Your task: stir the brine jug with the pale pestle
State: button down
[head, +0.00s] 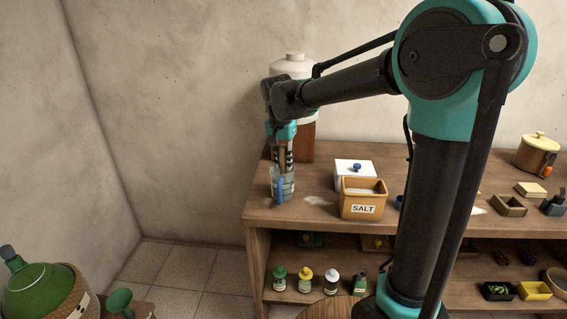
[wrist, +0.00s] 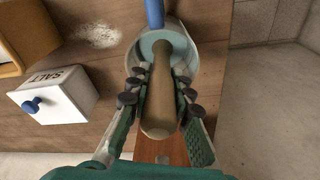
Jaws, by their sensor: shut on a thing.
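The brine jug (head: 288,187) is a clear jug with a blue handle (wrist: 154,12), standing near the left end of the wooden bench. In the wrist view, its round mouth (wrist: 132,56) is around the far end of the pestle, with pale blue liquid inside. My gripper (head: 283,160) is directly above the jug, pointing down. It is shut on the pale brown pestle (wrist: 161,85), whose thick near end sticks out between the fingers. The pestle's far end reaches into the jug over the liquid; how deep it goes is hidden.
A wooden SALT box (head: 363,198) and a white box with a blue knob (head: 345,178) stand right of the jug. White powder (head: 316,200) lies between. A large white-topped container (head: 293,66) stands behind.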

jog(key=shift+w, duration=0.2)
jog(key=shift+a, duration=0.1)
jog(key=shift+s+a, duration=0.5)
jog(key=shift+s, duration=0.05)
jog(key=shift+s+d, duration=0.55)
